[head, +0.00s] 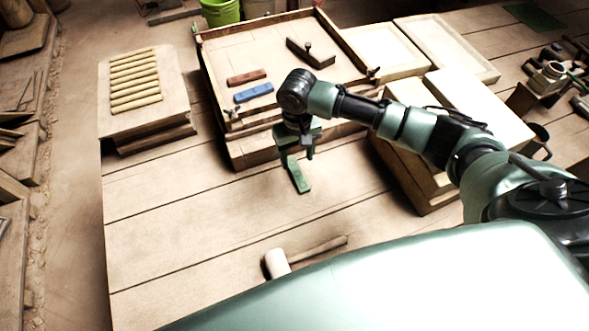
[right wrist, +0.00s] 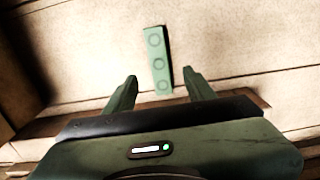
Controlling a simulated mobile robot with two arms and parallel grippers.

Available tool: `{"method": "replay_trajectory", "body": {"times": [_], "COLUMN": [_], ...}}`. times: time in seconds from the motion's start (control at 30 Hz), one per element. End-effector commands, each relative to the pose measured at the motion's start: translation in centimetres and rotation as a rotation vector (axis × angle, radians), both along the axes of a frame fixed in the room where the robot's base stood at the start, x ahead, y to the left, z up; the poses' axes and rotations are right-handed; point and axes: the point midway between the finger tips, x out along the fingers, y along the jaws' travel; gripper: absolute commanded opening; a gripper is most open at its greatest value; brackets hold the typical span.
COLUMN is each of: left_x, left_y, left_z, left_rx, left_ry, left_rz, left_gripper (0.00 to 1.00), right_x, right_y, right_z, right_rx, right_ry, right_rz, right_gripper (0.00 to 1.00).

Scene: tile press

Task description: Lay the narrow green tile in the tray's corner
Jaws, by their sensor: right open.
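The narrow green tile (head: 298,177) lies on the plank table in front of the tray. My left gripper is not in view.
A dark wooden block with a knob (head: 310,53) sits in the tray's back right. A stack of boards with several rods (head: 134,78) stands left. Pale frames (head: 385,50) and a box (head: 425,190) stand right. A mallet (head: 277,263) lies at the front.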

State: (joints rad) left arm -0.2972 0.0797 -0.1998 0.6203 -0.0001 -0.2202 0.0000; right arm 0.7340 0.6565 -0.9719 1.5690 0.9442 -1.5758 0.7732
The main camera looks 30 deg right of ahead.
Motion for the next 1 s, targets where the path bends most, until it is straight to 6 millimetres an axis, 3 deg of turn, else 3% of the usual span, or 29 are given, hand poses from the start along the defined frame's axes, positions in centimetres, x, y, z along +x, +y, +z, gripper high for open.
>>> {"method": "replay_trajectory", "body": {"times": [0.17, 0.5, 0.8, 0.87, 1.0], "left_x": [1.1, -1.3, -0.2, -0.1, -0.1], "left_y": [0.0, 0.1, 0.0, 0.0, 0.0], "left_z": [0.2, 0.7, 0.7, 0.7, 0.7], "left_rx": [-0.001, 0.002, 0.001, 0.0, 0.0], "left_ry": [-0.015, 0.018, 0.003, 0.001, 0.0], "left_rz": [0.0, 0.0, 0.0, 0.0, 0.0], "left_gripper": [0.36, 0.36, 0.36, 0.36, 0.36], "right_x": [-0.1, 0.3, 0.3, 0.3, 0.4], "right_y": [0.1, -0.1, -0.1, -0.1, -0.1], "right_z": [-2.1, -6.7, -7.2, -7.2, -7.2], "right_rx": [0.001, -0.001, -0.001, 0.0, 0.0], "right_ry": [0.002, -0.001, -0.003, -0.003, -0.003], "right_rz": [0.0, 0.002, 0.004, 0.004, 0.004], "right_gripper": [0.55, 0.55, 0.55, 0.41, 0.02]}}
